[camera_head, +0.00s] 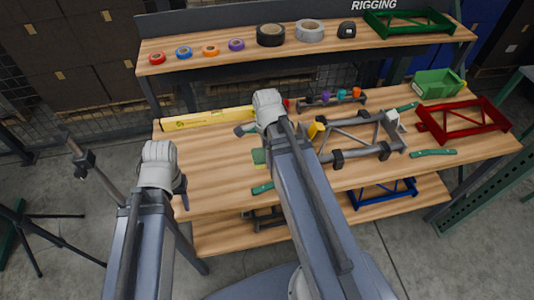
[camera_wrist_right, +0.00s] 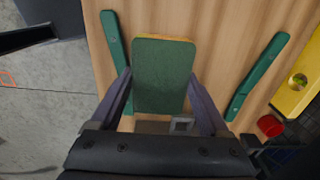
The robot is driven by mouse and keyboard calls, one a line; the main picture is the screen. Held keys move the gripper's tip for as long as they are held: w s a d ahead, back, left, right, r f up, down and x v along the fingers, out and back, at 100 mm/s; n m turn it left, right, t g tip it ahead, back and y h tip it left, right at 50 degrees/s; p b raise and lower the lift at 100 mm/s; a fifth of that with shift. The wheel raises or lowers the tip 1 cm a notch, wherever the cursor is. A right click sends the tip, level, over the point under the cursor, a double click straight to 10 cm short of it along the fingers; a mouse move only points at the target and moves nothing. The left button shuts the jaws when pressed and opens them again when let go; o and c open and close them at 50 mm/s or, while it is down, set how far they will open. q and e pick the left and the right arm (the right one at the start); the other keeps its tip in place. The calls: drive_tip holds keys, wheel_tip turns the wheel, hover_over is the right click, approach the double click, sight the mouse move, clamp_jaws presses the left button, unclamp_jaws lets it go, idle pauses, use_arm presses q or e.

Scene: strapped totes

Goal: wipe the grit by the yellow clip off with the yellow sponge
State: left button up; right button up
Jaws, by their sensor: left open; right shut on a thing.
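The yellow sponge with a green face (camera_wrist_right: 164,75) is between the fingers of my right gripper (camera_wrist_right: 160,92) in the right wrist view, its yellow edge showing at the top. In the head view my right gripper (camera_head: 244,130) is over the middle of the bench, partly hidden by its own arm. The yellow clip (camera_head: 316,130) is on the grey frame (camera_head: 355,140), just right of my right arm. I cannot make out the grit. My left gripper (camera_head: 181,192) is open and empty at the bench's left front edge.
A yellow level (camera_head: 205,118) lies at the bench's back left. A red frame (camera_head: 465,120) and a green bin (camera_head: 438,83) are at the right. Green strips (camera_head: 433,153) lie about. Tape rolls (camera_head: 271,35) stand on the upper shelf. The left front of the bench is clear.

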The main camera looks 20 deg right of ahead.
drive_tip(key=shift+r, duration=0.15)
wheel_tip(320, 180, up, 3)
drive_tip(key=p, duration=0.3)
